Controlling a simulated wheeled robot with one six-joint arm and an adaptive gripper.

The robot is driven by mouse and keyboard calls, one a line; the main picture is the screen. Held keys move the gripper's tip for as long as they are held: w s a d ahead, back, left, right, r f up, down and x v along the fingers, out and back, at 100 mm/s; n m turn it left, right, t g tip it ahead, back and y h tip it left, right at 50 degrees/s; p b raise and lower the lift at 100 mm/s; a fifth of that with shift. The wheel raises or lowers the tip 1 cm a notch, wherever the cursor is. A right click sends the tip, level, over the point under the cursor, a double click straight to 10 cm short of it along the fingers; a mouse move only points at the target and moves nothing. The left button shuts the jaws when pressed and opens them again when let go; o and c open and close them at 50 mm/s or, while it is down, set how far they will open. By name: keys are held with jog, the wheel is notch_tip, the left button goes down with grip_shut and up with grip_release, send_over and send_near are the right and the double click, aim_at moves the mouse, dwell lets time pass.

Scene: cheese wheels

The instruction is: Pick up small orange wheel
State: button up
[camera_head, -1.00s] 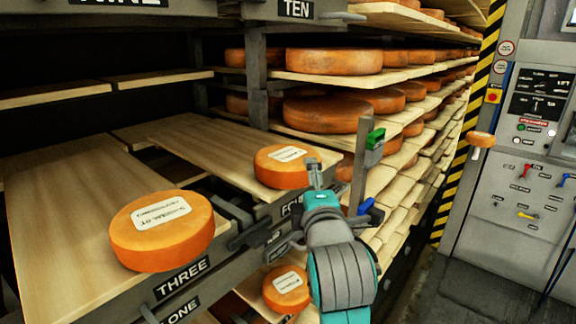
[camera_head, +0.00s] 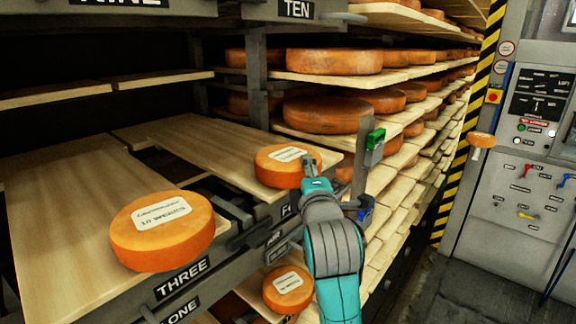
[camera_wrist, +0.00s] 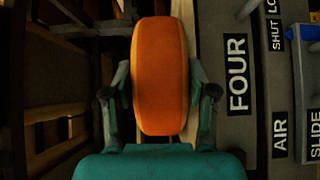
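The small orange wheel (camera_head: 283,168) lies flat on the wooden board at the front edge of the shelf, with a white label on top. My gripper (camera_head: 309,166) is at its right front edge in the head view. In the wrist view the wheel (camera_wrist: 160,75) shows edge-on between the two fingers of my gripper (camera_wrist: 160,85), one finger along each flat face. The fingers are spread wide, very close to the wheel; I cannot tell whether they touch it.
A larger orange wheel (camera_head: 162,231) sits on the left board above the sign THREE. Another small wheel (camera_head: 287,289) lies on a lower shelf beside my arm. A post with a green clip (camera_head: 375,140) stands right of my gripper. Stacked cheese shelves fill the back.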

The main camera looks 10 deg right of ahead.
jog(key=c, duration=0.8)
jog(key=shift+r, duration=0.1)
grip_shut()
jog(key=shift+r, duration=0.1)
